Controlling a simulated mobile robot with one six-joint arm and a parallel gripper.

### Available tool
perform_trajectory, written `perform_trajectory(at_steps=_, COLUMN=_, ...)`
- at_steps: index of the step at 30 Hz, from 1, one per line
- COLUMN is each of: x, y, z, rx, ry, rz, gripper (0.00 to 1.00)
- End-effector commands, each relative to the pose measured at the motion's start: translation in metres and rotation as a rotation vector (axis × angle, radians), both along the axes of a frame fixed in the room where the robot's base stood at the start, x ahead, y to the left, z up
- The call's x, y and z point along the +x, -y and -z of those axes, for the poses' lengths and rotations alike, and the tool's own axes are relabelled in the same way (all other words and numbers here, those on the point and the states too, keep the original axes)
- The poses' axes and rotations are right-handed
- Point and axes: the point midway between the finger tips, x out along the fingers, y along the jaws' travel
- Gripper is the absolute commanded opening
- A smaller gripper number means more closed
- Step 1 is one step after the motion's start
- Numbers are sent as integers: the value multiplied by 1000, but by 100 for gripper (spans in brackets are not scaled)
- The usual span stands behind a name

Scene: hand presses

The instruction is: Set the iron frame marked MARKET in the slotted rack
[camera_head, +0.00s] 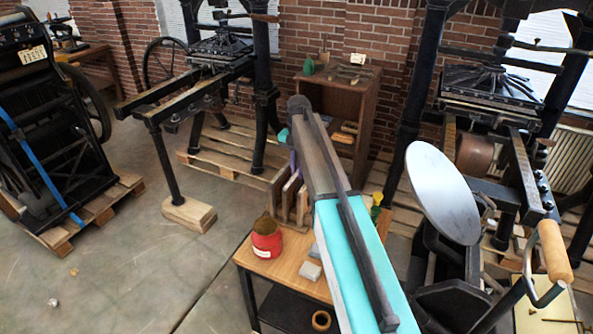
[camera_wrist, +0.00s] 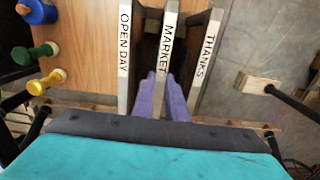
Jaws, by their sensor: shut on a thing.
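The iron frame marked MARKET (camera_wrist: 167,50) is a narrow grey plate on edge, in the middle of the wrist view. It stands between a frame marked OPEN DAY (camera_wrist: 124,60) and a frame marked THANKS (camera_wrist: 206,60). The brown slotted rack (camera_head: 276,197) stands on the bench, partly hidden by my arm in the head view. My gripper (camera_wrist: 165,82) has purple fingers shut on the near end of the MARKET frame. The frame lines up with the rack's middle; I cannot tell whether its lower edge rests in the slot.
A red jar (camera_head: 267,246) and grey blocks (camera_head: 309,271) sit on the wooden bench (camera_head: 262,261) near the rack. Green (camera_wrist: 45,50) and yellow (camera_wrist: 35,87) knobbed items stand left of the frames. A press with a round disc (camera_head: 443,193) stands right of my arm.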

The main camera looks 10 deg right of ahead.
Motion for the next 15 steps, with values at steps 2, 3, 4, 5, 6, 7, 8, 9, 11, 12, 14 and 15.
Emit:
perform_trajectory(at_steps=2, x=0, y=0, z=-1, rx=0, ry=1, rz=0, gripper=0)
perform_trajectory(at_steps=3, x=0, y=0, z=0, rx=0, ry=1, rz=0, gripper=0)
perform_trajectory(at_steps=4, x=0, y=0, z=0, rx=0, ry=1, rz=0, gripper=0)
perform_trajectory(at_steps=5, x=0, y=0, z=0, rx=0, ry=1, rz=0, gripper=0)
perform_trajectory(at_steps=6, x=0, y=0, z=0, rx=0, ry=1, rz=0, gripper=0)
perform_trajectory(at_steps=7, x=0, y=0, z=1, rx=0, ry=1, rz=0, gripper=0)
perform_trajectory(at_steps=8, x=0, y=0, z=1, rx=0, ry=1, rz=0, gripper=0)
perform_trajectory(at_steps=9, x=0, y=0, z=1, rx=0, ry=1, rz=0, gripper=0)
perform_trajectory(at_steps=11, x=0, y=0, z=2, rx=0, ry=1, rz=0, gripper=0)
perform_trajectory(at_steps=12, x=0, y=0, z=2, rx=-1, ry=1, rz=0, gripper=0)
perform_trajectory(at_steps=14, x=0, y=0, z=3, rx=-1, ry=1, rz=0, gripper=0)
perform_trajectory(at_steps=15, x=0, y=0, z=3, rx=-1, ry=1, rz=0, gripper=0)
